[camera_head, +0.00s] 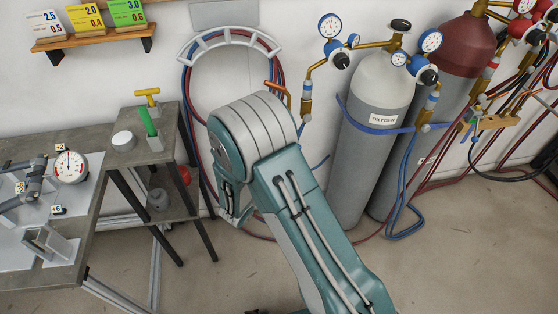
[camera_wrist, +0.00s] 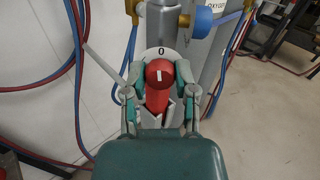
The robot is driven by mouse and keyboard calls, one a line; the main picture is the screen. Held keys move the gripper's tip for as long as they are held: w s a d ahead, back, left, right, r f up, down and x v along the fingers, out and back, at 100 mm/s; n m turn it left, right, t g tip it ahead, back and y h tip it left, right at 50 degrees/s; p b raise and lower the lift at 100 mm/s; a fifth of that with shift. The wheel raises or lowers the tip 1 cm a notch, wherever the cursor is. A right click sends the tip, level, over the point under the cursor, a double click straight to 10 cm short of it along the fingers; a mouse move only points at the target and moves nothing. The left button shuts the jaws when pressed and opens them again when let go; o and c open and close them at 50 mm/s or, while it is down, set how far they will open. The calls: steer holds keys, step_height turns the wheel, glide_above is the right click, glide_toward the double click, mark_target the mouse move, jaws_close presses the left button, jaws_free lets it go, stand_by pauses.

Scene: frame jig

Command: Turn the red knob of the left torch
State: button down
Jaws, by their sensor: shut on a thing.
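In the wrist view, a red knob (camera_wrist: 157,100) stands in front of a round white plate (camera_wrist: 149,54) marked 0. A short white mark on the knob's rounded end stands upright, below the 0. My gripper (camera_wrist: 159,82) has a finger on each side of the knob and is shut on it. The body behind the knob is mostly hidden, so I cannot tell its torch from this view. In the head view, my arm covers the gripper and the knob.
A grey oxygen cylinder (camera_head: 375,100) and a dark red-topped cylinder (camera_head: 468,45) stand right of my arm, with gauges and hoses. A hose hanger (camera_head: 229,36) is on the wall behind. A workbench (camera_head: 95,215) stands left. Floor is clear at lower right.

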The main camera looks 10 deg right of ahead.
steer(key=n, duration=0.5)
steer(key=shift+n, duration=0.3)
stand_by(0.4)
steer(key=shift+c, duration=2)
jaws_free()
steer(key=v, duration=1.2)
